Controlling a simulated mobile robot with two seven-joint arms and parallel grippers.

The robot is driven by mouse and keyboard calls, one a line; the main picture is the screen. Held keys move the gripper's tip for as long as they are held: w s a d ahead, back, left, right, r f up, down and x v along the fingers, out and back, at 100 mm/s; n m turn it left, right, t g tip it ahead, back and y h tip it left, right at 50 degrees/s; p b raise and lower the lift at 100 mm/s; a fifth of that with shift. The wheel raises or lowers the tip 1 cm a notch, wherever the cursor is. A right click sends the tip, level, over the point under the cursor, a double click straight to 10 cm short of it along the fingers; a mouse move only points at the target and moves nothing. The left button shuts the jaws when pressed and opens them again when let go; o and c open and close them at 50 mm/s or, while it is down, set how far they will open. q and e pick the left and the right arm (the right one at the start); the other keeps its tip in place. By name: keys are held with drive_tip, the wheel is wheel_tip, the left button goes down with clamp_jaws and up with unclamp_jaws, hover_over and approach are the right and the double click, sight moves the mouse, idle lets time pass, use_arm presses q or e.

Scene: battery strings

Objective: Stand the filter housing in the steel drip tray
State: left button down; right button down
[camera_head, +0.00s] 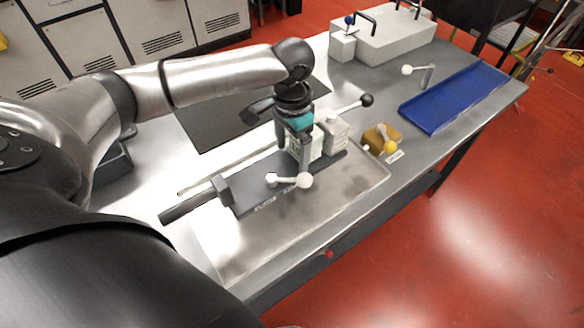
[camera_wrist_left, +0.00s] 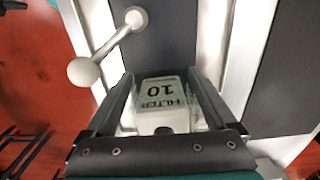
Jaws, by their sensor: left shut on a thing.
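The filter housing (camera_wrist_left: 160,103) is a pale block with a dark "FILTER 10" label, upside down in the left wrist view. My left gripper (camera_head: 302,166) is shut on it, one finger on each side. In the head view the housing (camera_head: 317,146) is mostly hidden behind the fingers, over or at a long dark grey fixture (camera_head: 258,178); I cannot tell whether it touches it. The steel drip tray (camera_head: 345,208) appears as a shallow shiny tray at the front of the bench, beside the fixture. My right gripper is out of view.
White ball-ended levers (camera_head: 290,181) stand at the fixture's front side, close to my left fingers. A grey block with a black-knobbed lever (camera_head: 338,130) is behind. A brown part with a yellow knob (camera_head: 381,140) and a blue tray (camera_head: 452,98) lie to the right.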

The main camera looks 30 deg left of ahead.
sight(292, 139)
use_arm(q)
drive_tip(key=shift+w+f+b, duration=0.1)
drive_tip(key=shift+f+b, duration=0.7)
drive_tip(key=shift+f, duration=2.15)
unclamp_jaws()
drive_tip(key=shift+f, duration=0.2)
wheel_tip(292, 139, up, 12)
drive_tip(key=p, duration=0.3)
drive_tip(key=shift+r, duration=0.15)
